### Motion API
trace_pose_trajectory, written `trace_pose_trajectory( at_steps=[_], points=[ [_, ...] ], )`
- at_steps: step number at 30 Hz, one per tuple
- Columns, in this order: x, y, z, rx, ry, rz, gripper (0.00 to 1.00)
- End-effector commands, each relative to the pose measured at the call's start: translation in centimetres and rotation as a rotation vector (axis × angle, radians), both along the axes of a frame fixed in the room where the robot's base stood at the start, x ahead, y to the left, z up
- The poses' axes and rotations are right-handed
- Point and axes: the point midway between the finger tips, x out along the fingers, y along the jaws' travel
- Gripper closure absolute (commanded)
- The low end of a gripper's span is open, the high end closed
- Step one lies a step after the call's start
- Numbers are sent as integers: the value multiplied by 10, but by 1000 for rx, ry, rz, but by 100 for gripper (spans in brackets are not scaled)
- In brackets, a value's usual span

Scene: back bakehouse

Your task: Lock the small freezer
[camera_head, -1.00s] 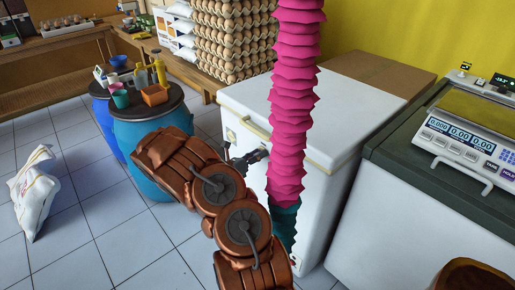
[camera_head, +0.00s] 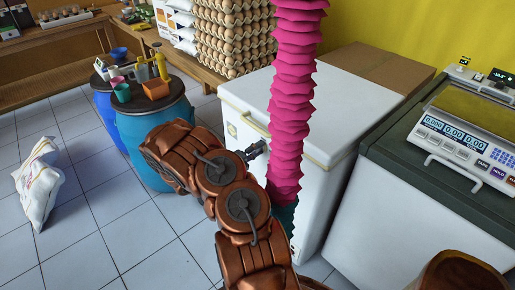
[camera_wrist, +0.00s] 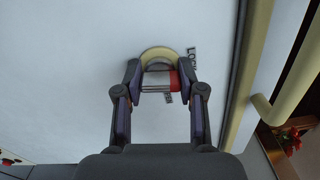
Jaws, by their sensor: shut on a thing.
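The small freezer (camera_head: 236,133) is a white chest with a cream handle bar along its lid edge, right of centre in the head view. Its white front also fills much of the wrist view (camera_wrist: 60,70). A small silver-and-red lock piece (camera_wrist: 157,79) sits in front of a cream ring (camera_wrist: 157,53) on that front, beside partly hidden lettering that seems to read "LOCK". My gripper (camera_wrist: 160,88) is shut on the lock piece, one finger on each side. In the head view my gripper (camera_head: 257,150) is small against the freezer front, its fingertips hard to make out.
A pink pleated column (camera_head: 291,100) hides part of the freezer. A counter with a scale (camera_head: 470,140) is at the right.

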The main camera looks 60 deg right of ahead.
Motion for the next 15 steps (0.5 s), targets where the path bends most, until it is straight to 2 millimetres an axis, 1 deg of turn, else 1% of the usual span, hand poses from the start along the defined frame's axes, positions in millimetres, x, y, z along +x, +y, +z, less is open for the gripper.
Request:
trace_pose_trajectory(
  at_steps=[6,15],
  points=[
    [2,0,1,29,108,5,96],
    [2,0,0,47,173,5,96]
  ],
)
